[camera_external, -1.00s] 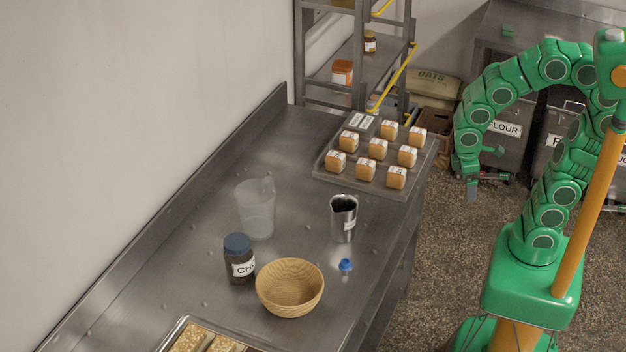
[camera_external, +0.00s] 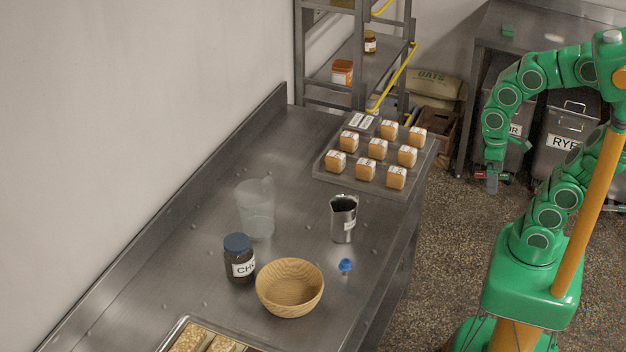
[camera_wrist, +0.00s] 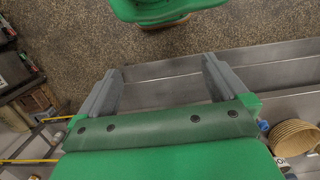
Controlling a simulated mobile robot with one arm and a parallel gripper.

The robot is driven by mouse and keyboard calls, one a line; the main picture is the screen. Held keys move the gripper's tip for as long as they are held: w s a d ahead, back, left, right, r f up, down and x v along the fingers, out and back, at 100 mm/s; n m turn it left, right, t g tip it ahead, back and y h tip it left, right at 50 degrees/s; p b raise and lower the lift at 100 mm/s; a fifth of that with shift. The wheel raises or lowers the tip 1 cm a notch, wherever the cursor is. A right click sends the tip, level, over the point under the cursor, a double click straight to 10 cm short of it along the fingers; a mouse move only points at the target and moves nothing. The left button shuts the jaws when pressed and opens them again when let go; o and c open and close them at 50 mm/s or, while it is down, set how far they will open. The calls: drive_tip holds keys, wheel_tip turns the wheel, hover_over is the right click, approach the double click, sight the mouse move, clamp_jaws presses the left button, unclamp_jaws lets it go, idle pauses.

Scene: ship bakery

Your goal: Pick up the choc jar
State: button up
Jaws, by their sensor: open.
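The choc jar (camera_external: 239,265) is dark brown with a blue lid and a white label reading "CH". It stands upright on the steel counter (camera_external: 140,300), just left of the wicker basket (camera_external: 289,289). My gripper (camera_external: 492,183) hangs pointing down over the floor, right of the counter and well away from the jar. In the wrist view its two grey fingers (camera_wrist: 158,88) are spread apart with nothing between them. I cannot make out the jar clearly in the wrist view; the basket (camera_wrist: 294,138) shows at the right edge.
A clear pitcher (camera_external: 257,210) stands behind the jar. A steel jug (camera_external: 343,218) and a small blue-topped item (camera_external: 345,266) are to the right. A tray (camera_external: 322,170) of several loaves lies at the back, and a pastry tray (camera_external: 181,324) at the front. A shelf rack (camera_external: 357,90) stands behind.

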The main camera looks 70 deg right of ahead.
drive_tip(key=w+a+r+n+t, duration=0.1)
drive_tip(key=w+a+r, duration=0.15)
drive_tip(key=w, duration=0.75)
drive_tip(key=w+a+r+n+t, duration=0.1)
drive_tip(key=w+a, duration=0.2)
drive_tip(key=w, duration=0.7)
drive_tip(key=n+t+y, duration=0.3)
drive_tip(key=n, duration=0.2)
approach(243, 239)
drive_tip(key=x, duration=0.6)
drive_tip(key=shift+s+d+f, duration=0.1)
drive_tip(key=shift+s+d, duration=0.05)
drive_tip(key=shift+d, duration=0.2)
drive_tip(key=shift+a+f, duration=0.25)
drive_tip(key=shift+a, duration=0.2)
drive_tip(key=shift+w+a+f, duration=0.1)
drive_tip(key=shift+w+f, duration=0.1)
drive_tip(key=shift+w, duration=0.05)
drive_tip(key=shift+x, duration=3.65)
